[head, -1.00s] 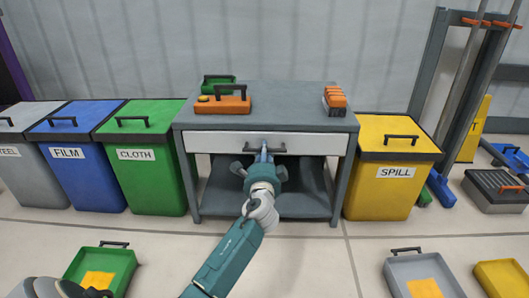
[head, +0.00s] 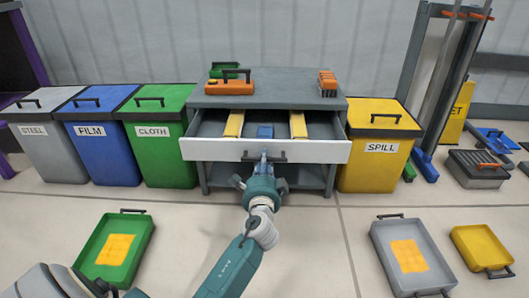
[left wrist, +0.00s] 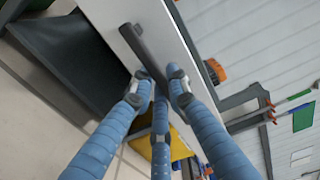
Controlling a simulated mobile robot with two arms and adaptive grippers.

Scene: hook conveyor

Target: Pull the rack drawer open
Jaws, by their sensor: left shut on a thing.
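The rack drawer (head: 310,152) has a white front and stands pulled out from the grey rack (head: 280,87), its inside open to view. Its dark handle (head: 279,160) is at the middle of the front; it also shows in the left wrist view (left wrist: 138,46). My left gripper (head: 264,158) is shut on the handle, with its blue fingers around the bar in the left wrist view (left wrist: 160,82). The fingers hide part of the handle. My right gripper is not in view.
Two yellow pieces (head: 234,123) and a blue piece (head: 265,131) lie in the drawer. An orange toolbox (head: 229,87) stands on the rack top. A green bin (head: 160,150) and a yellow bin (head: 378,150) flank the rack. Trays lie on the floor in front.

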